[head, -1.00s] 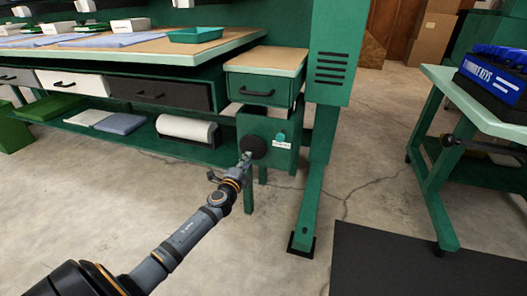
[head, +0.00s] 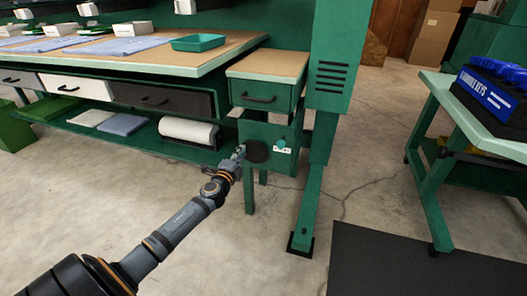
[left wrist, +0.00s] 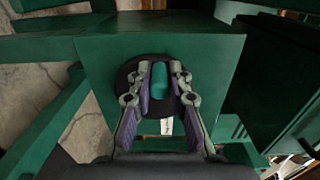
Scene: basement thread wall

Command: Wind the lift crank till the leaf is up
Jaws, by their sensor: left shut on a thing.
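The lift crank shows as a dark round disc (head: 256,151) on the front of a green box (head: 285,131) under the bench's right end. My left gripper (head: 240,153) is at the disc's left edge in the head view. In the left wrist view its fingers (left wrist: 166,80) are closed in front of the dark disc (left wrist: 124,78), with a teal piece (left wrist: 176,76) showing between them. Much of the crank is hidden by the fingers. A wood-topped section with a drawer (head: 265,97), perhaps the leaf, sits above the box, lower than the main bench top. My right gripper is out of view.
A teal spot and white label (head: 284,150) are right of the disc. A green post (head: 318,175) stands close to the right. A shelf with a white roll (head: 188,131) is on the left. A second green bench (head: 425,190) and dark mat (head: 420,262) lie right.

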